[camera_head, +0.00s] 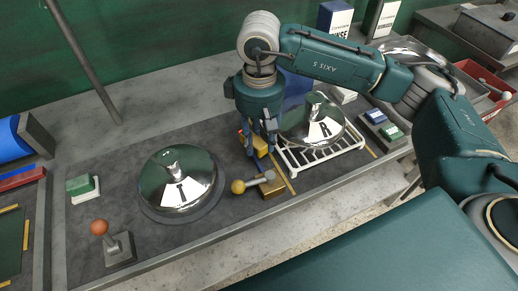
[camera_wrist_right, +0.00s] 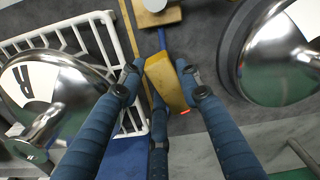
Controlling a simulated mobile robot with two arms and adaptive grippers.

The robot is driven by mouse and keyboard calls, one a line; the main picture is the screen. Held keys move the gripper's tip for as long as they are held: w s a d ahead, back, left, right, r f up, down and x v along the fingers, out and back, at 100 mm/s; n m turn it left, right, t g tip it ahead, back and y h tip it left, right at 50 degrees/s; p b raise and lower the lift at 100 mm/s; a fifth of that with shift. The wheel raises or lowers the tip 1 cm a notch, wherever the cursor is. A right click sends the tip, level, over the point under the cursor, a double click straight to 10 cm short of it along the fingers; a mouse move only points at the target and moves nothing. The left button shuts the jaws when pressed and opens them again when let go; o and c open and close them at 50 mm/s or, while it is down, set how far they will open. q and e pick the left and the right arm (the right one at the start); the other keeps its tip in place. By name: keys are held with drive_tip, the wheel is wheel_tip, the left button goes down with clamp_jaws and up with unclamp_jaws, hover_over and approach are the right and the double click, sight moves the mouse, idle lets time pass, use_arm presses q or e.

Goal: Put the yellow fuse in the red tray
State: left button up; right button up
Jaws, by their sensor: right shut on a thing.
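My right gripper (camera_head: 262,140) points down at the grey mat, between the two shiny domed lids. It is shut on the yellow fuse (camera_wrist_right: 166,82), a blocky yellow piece with an orange-red spot at one end. In the head view the fingers partly hide the fuse (camera_head: 260,147); whether it touches the mat I cannot tell. A red tray (camera_head: 468,68) stands at the far right, partly hidden behind my right arm. My left gripper is not in view.
Lid T (camera_head: 176,178) is left of the gripper; lid R (camera_head: 313,120) sits by a white rack (camera_head: 315,156) at right. A yellow-knobbed lever (camera_head: 252,184) stands close in front. An orange-knobbed lever (camera_head: 112,240) is front left. White-and-blue boxes (camera_head: 335,17) stand behind.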

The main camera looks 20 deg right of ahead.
sight(259, 161)
drive_tip(key=shift+w+f, duration=0.1)
drive_tip(key=shift+f, duration=0.55)
drive_tip(key=shift+f+p, duration=0.5)
drive_tip(key=shift+f, duration=1.55)
drive_tip(key=shift+f, duration=0.15)
drive_tip(key=o, duration=1.3)
drive_tip(key=shift+o, duration=0.2)
